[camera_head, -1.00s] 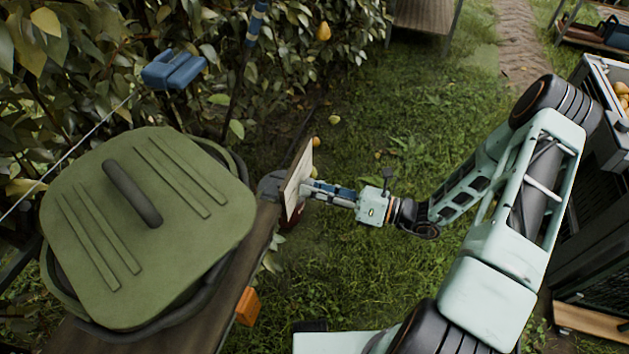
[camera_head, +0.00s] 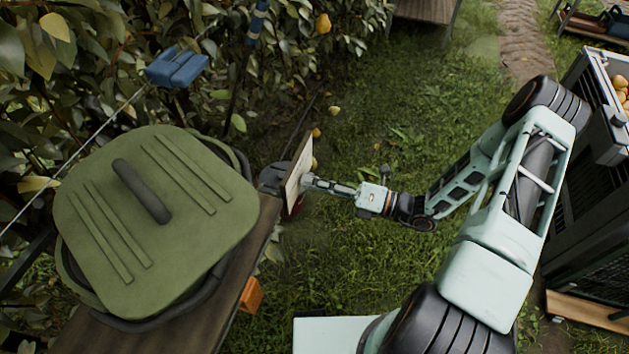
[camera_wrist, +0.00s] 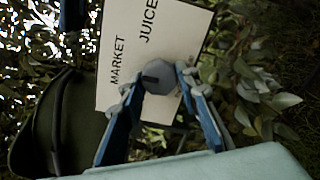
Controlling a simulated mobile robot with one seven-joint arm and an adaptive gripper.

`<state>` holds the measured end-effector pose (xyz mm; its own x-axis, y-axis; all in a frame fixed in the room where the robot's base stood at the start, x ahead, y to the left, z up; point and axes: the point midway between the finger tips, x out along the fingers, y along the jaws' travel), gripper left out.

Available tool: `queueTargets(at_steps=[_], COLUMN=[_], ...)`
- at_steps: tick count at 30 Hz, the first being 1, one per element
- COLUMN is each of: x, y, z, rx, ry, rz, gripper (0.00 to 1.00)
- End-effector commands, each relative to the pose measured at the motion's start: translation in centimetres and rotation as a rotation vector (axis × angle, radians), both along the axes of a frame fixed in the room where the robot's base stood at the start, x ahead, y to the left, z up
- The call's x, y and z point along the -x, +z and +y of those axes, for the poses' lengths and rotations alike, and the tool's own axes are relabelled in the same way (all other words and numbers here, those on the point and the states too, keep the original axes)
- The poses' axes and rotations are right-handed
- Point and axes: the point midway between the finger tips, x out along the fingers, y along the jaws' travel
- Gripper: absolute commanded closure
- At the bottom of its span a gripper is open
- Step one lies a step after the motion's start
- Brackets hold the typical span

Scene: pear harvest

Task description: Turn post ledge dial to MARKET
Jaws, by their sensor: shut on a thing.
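A white dial panel (camera_wrist: 122,80) fills the middle of the wrist view, with printed words MARKET (camera_wrist: 117,61) and JUICE (camera_wrist: 148,22). The grey dial knob (camera_wrist: 158,80) sits low on this panel and bears a short dark mark on its left part, pointing left, roughly below MARKET. My gripper (camera_head: 309,181) is shut on the knob, with one blue finger on each side of it. In the head view the panel (camera_head: 297,177) shows nearly edge-on at the post ledge, and the knob is hidden by the fingers.
A green lidded bin (camera_head: 160,215) stands on the wooden ledge (camera_head: 210,310) left of the panel. An orange block (camera_head: 251,295) is on the ledge's side. Leafy branches (camera_head: 90,60) crowd the back left. Open grass (camera_head: 400,120) lies behind my arm.

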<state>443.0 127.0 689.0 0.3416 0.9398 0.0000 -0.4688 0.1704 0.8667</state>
Motion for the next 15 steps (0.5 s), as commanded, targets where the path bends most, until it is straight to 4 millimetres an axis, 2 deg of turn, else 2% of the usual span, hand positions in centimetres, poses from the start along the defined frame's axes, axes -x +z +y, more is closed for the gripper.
queueTargets(at_steps=[7,8,12,15], x=[0.08,0.08,0.06,0.04], y=[-0.08,-0.08,-0.05,-0.04], z=[-0.02,-0.02,-0.02,-0.02], rx=[0.002,0.002,0.001,0.001], ry=[0.001,0.001,0.000,0.001], rz=[0.001,0.001,0.000,-0.001], gripper=[0.95,0.67,0.53,0.53])
